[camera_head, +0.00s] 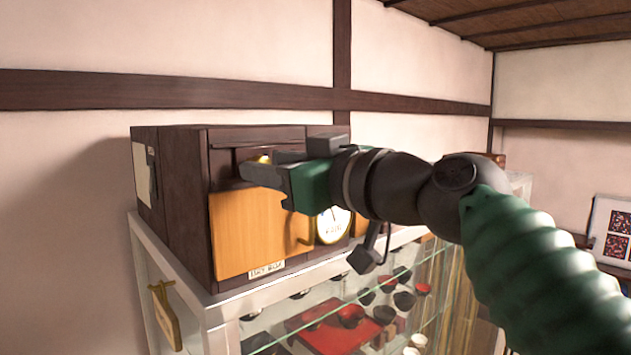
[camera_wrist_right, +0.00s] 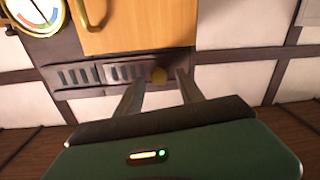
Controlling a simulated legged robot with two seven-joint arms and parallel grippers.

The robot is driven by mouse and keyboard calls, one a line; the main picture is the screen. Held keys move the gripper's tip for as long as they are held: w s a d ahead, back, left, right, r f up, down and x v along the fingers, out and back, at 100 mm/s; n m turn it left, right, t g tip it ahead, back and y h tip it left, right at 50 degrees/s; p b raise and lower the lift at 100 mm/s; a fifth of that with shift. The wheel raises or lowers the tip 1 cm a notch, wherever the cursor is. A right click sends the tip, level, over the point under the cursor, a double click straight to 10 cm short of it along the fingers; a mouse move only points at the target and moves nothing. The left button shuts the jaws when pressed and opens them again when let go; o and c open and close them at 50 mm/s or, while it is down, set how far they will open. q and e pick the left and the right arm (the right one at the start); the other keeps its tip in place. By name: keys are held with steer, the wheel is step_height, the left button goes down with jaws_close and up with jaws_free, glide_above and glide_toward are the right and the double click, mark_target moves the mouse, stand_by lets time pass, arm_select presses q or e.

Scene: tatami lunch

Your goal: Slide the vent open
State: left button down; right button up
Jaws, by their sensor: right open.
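A dark wooden cabinet (camera_head: 175,200) stands on a glass display case. My right gripper (camera_head: 262,167) is open in front of the vent. In the right wrist view its two fingers (camera_wrist_right: 160,82) lie on either side of the knob; contact cannot be told. My left gripper is not in view.
The orange door panel (camera_head: 245,235) has a brass handle and a round gauge (camera_head: 333,226) beside it, partly behind my arm. The glass case (camera_head: 215,315) holds bowls and a red tray. A brass-coloured tag (camera_head: 166,315) hangs on its left side.

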steer(key=b+v, duration=0.6)
steer(key=v, duration=0.9)
steer(key=shift+s+d, duration=0.15)
steer(key=shift+s, duration=0.05)
steer(key=shift+a, duration=0.25)
